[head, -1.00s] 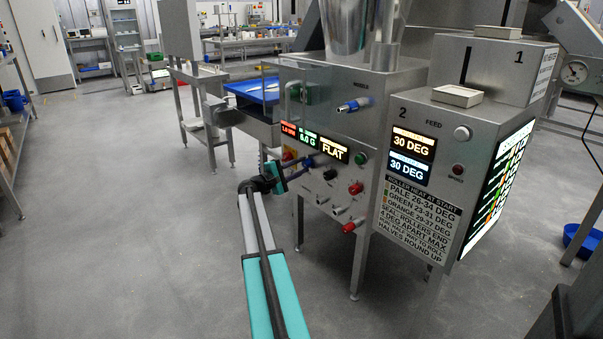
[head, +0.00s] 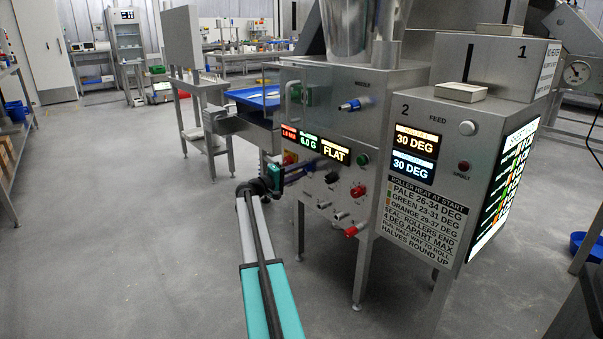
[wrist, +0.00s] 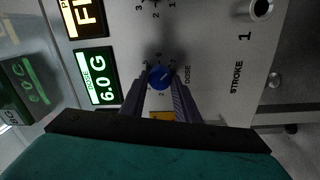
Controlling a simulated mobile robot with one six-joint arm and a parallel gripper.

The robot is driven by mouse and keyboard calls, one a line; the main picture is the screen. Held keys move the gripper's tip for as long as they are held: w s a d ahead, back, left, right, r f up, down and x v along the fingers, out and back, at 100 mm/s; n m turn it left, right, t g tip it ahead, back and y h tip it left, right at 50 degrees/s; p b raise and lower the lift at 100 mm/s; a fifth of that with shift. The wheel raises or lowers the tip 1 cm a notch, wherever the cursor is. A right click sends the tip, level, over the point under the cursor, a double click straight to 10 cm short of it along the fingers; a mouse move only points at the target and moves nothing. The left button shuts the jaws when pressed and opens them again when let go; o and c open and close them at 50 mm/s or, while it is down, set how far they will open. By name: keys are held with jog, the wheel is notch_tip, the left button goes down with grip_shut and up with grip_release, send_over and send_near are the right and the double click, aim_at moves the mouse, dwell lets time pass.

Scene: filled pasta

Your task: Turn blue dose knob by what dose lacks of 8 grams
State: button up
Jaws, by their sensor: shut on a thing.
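The blue dose knob (wrist: 159,77) sits on the machine's grey panel in the wrist view, beside the printed word DOSE and a small number scale. My gripper (wrist: 160,84) is shut on it, one dark finger on each side. A pale pointer line shows on the knob's face, tilted. The green dose display (wrist: 95,77) reads 6.0 G. In the head view my gripper (head: 303,170) reaches the panel from the left and mostly hides the knob.
A display reading FLAT (head: 335,151) and red, black and green controls are close to the knob. A STROKE label (wrist: 238,77) and a metal knob (wrist: 261,8) are on the right in the wrist view. Open floor lies left of my arm.

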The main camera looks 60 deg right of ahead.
jog(key=shift+s+f, duration=0.15)
jog(key=o, duration=1)
jog(key=shift+o, duration=0.2)
jog(key=p+v, duration=0.4)
jog(key=v, duration=1)
